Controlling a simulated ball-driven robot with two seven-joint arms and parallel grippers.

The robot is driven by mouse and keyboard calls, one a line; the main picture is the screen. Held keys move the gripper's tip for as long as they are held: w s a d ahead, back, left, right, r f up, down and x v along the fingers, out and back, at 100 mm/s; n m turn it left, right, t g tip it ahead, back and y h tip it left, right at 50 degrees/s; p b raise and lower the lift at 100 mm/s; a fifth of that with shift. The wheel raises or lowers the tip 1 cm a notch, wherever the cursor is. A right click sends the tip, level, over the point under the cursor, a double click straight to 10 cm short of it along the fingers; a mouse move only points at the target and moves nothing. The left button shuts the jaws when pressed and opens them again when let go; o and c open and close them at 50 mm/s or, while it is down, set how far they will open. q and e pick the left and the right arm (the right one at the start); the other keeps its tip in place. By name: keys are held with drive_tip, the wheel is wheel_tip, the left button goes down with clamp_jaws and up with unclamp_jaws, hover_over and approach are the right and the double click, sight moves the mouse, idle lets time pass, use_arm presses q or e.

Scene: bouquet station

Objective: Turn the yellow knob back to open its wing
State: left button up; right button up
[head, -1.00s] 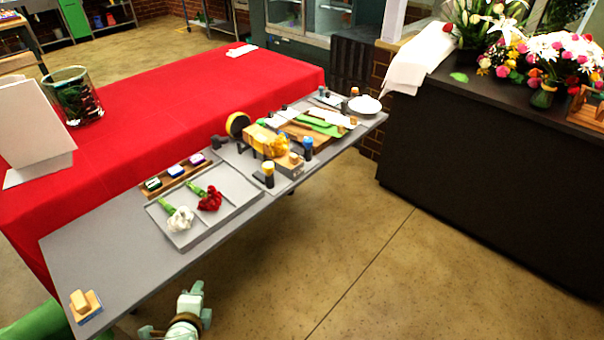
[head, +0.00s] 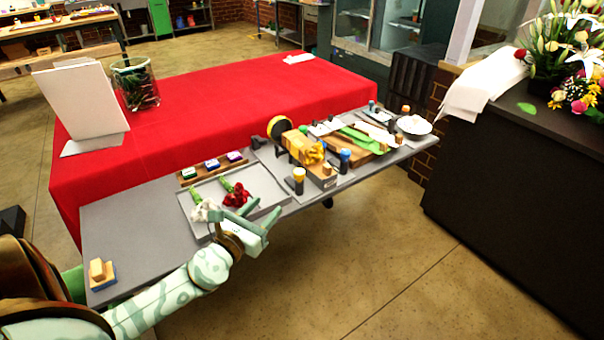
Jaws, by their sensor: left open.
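A dark post with a yellow top, which looks like the yellow knob (head: 299,173), stands at the front edge of the grey bench, just left of a wooden block (head: 322,177). Which part is its wing is too small to tell. My left gripper (head: 262,215) is open and empty. It shows in front of the grey tray's near right corner, to the left of and nearer than the yellow knob, and does not touch it. My right gripper is not in view.
The grey tray (head: 262,184) holds a white and a red flower bunch. A blue-topped post (head: 345,160) stands right of the yellow one, near a yellow ribbon (head: 310,152). A red-covered table (head: 200,120) lies behind; open floor lies in front.

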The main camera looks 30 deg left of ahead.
sight(296, 176)
use_arm(q)
drive_tip(key=shift+m, duration=0.3)
drive_tip(key=w, duration=1)
drive_tip(key=w+b, duration=0.1)
drive_tip(key=w, duration=0.4)
drive_tip(key=shift+a+f, duration=0.1)
drive_tip(key=shift+a, duration=0.2)
drive_tip(key=shift+w, duration=0.7)
drive_tip(key=c, duration=0.9)
